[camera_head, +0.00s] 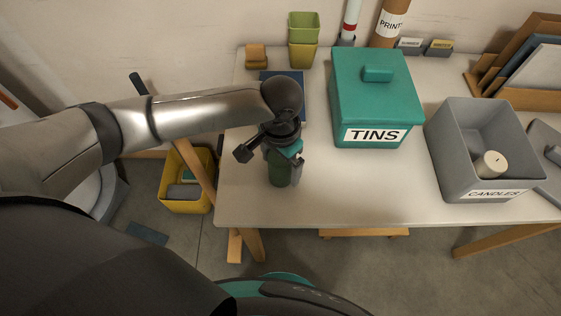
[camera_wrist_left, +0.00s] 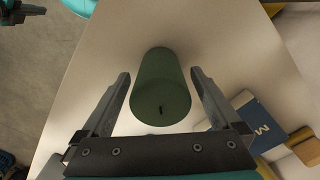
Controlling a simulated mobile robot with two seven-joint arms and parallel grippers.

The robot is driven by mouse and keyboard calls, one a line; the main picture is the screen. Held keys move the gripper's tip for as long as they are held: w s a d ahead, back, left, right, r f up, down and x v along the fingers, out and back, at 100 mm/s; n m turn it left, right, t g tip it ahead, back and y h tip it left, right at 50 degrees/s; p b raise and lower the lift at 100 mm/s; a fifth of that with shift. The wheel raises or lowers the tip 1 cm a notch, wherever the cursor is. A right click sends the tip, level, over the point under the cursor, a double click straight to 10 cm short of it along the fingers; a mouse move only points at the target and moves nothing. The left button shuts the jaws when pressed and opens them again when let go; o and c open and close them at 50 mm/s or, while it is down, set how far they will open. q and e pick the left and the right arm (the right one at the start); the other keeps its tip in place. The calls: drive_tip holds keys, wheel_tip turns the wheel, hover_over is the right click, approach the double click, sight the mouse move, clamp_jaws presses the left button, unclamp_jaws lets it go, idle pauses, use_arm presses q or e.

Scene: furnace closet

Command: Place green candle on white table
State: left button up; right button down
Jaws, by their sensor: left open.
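The green candle (camera_head: 279,169) stands upright on the white table (camera_head: 330,195), near its left front part. In the left wrist view the green candle (camera_wrist_left: 160,88) shows its round top and dark wick between the fingers. My left gripper (camera_head: 283,160) is open around the candle, one finger on each side. In the left wrist view small gaps show between the candle and both fingers of my left gripper (camera_wrist_left: 160,95). A dark part at the upper left corner there looks like my right gripper (camera_wrist_left: 22,12); its jaws are not clear.
A teal TINS box (camera_head: 372,100) stands behind and right of the candle. A grey CANDLES bin (camera_head: 455,160) holds a cream candle (camera_head: 490,164). A blue book (camera_head: 294,82) lies behind my left gripper. A yellow crate (camera_head: 186,205) is on the floor. The table's front middle is clear.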

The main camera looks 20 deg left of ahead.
use_arm(q)
drive_tip(key=shift+r, duration=0.1)
wheel_tip(320, 180, up, 12)
drive_tip(key=p, duration=0.3)
drive_tip(key=shift+r+p, duration=0.1)
drive_tip(key=shift+p, duration=0.2)
